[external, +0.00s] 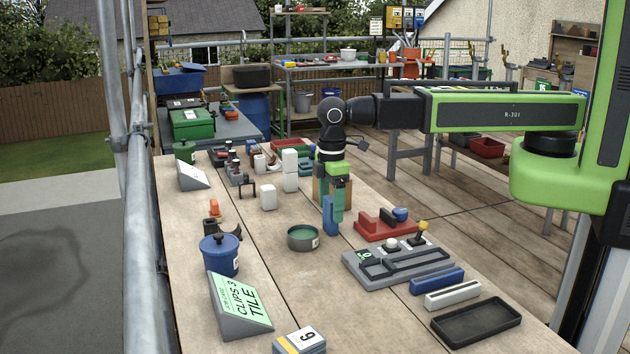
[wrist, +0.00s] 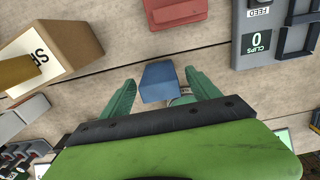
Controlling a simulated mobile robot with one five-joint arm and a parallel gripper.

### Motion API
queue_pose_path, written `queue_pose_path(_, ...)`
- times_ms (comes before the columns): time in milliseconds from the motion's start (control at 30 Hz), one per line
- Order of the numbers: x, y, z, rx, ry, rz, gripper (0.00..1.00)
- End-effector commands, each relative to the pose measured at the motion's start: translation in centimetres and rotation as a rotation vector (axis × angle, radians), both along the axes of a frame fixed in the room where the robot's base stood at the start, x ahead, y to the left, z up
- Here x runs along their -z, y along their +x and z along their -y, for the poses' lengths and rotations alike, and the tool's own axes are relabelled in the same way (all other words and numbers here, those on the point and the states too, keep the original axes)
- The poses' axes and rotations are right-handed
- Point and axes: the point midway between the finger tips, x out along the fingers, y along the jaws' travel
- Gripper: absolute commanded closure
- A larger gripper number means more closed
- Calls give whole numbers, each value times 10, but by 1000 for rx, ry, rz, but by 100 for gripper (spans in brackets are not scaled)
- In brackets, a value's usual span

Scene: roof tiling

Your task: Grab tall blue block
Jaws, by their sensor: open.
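The tall blue block (external: 328,215) stands upright on the workbench near its middle. In the wrist view the same block (wrist: 159,83) shows from above, between the two green fingers. My gripper (external: 334,212) points straight down at the block, with its fingers low beside it. In the wrist view my gripper (wrist: 160,88) is open, with one finger left and one right of the block and a visible gap on each side. The lower part of the block is partly hidden in the wrist view.
A cardboard-brown box (wrist: 65,45) stands close behind. A dark round tin (external: 303,238) is just left of the block. A red holder (external: 383,228) and a grey clip tray (external: 390,268) lie to the right. White blocks (external: 290,170) stand farther back left.

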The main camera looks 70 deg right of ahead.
Motion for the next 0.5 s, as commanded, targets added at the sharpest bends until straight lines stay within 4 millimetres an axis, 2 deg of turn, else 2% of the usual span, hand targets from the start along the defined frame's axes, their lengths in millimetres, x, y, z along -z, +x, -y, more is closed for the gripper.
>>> queue_pose_path(33, 19, 1, 0, 0, 0, 0, 29)
queue_pose_path(100, 27, 0, 0, 0, 0, 1, 29)
queue_pose_path(367, 24, 0, 0, 0, 1, 2, 29)
queue_pose_path(500, 24, 0, 0, 0, 1, 2, 47)
